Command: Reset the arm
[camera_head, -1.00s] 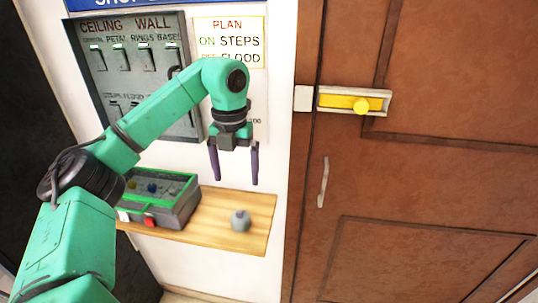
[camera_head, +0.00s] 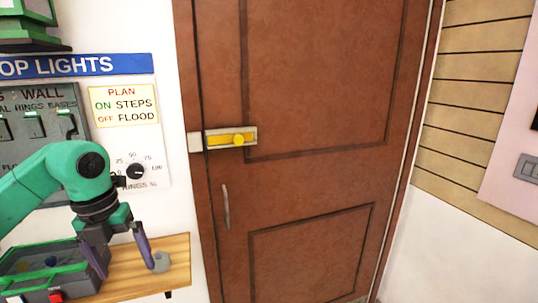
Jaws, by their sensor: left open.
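My left gripper (camera_head: 122,262) is on the left of the head view. Its two dark purple fingers point down and stand apart, with nothing seen between them. It hangs in front of a wooden shelf (camera_head: 178,252). A small grey round object (camera_head: 161,263) on the shelf shows just right of the right fingertip; I cannot tell whether they touch. The green arm comes in from the left edge. My right gripper is not in view.
A brown door (camera_head: 310,130) with a yellow bolt (camera_head: 236,139) and a handle (camera_head: 226,205) fills the middle. A green-rimmed box (camera_head: 40,270) with a red button (camera_head: 56,297) stands at lower left. A grey switch panel (camera_head: 40,125) and a dial (camera_head: 135,171) are on the wall.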

